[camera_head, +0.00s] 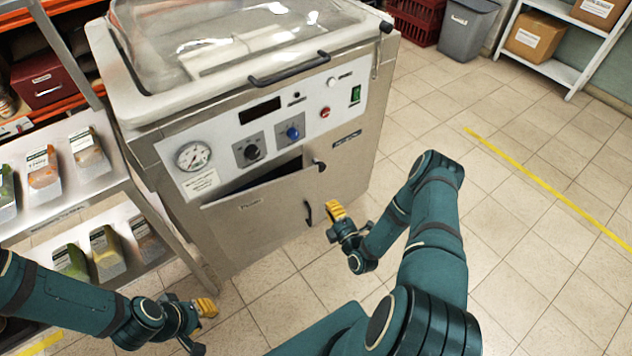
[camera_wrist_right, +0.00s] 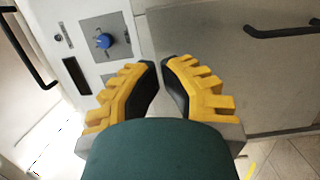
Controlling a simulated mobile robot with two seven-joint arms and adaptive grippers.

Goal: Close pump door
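The pump door (camera_head: 250,208) is a grey panel on the front of the metal machine, below the control panel. It stands partly open, with its top edge tilted outward and a dark gap behind it. A black handle (camera_head: 307,212) is on the front near its right side. My right gripper (camera_head: 337,210) is just right of this handle, apart from it in the picture. In the right wrist view, its yellow fingertips (camera_wrist_right: 160,66) nearly meet, with nothing between them, in front of the grey panel (camera_wrist_right: 225,58). My left gripper (camera_head: 202,328) is low at the left, open and empty.
The machine's control panel has a gauge (camera_head: 193,156), a black knob (camera_head: 251,152) and a blue knob (camera_head: 292,133). A shelf (camera_head: 60,220) with packaged jars or bags stands close on the left. The tiled floor (camera_head: 540,220) on the right is clear.

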